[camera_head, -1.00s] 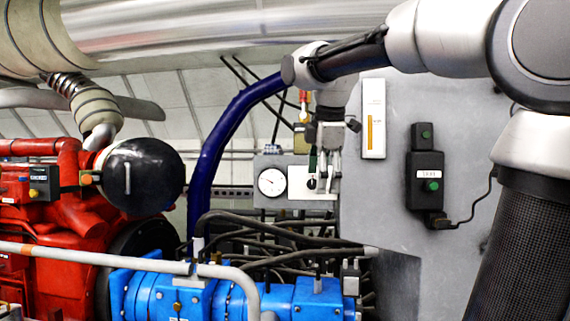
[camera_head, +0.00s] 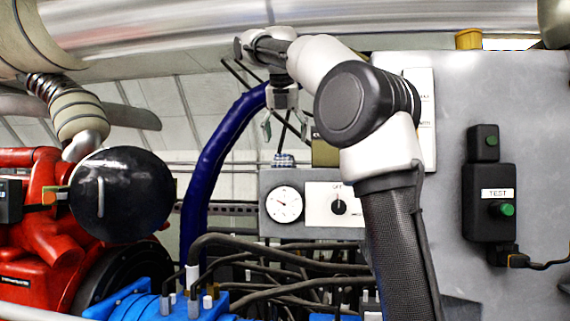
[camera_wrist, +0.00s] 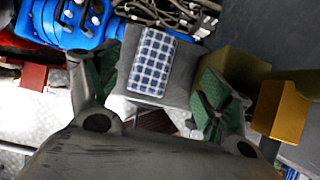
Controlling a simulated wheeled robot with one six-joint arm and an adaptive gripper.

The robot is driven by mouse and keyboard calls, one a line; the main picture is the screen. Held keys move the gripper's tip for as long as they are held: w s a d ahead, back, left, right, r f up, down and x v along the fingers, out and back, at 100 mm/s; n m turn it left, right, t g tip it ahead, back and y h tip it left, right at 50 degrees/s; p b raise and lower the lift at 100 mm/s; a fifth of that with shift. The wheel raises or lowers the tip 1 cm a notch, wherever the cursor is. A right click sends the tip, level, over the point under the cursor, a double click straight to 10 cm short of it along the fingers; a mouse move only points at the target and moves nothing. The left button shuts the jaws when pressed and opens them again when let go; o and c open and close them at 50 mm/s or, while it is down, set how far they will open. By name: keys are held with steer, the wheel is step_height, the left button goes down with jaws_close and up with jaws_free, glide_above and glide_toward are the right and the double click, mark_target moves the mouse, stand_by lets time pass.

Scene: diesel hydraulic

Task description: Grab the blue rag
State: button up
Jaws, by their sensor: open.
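The blue rag is a blue-and-white checked cloth (camera_head: 284,160) lying on top of the grey gauge box (camera_head: 272,215). The wrist view shows the rag (camera_wrist: 152,62) flat on the grey box top, between my two green-padded fingers and a little towards the top of the picture. My gripper (camera_head: 285,128) hangs above the rag with its fingers spread apart, pointing down. It is empty, and a gap shows between the fingertips and the rag.
An olive box (camera_wrist: 232,68) sits close beside the rag, near my right finger in the wrist view. A dark blue hose (camera_head: 215,150) rises left of the gauge box. A black test box (camera_head: 490,200) is on the grey cabinet at right. Black cables (camera_head: 270,255) run below.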

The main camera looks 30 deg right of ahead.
mark_target(285, 155)
steer(key=x, duration=0.6)
steer(key=shift+w+a+f, duration=0.2)
steer(key=shift+a+f, duration=0.1)
steer(key=shift+f, duration=0.15)
steer(key=shift+c, duration=0.3)
steer(key=c, duration=1.1)
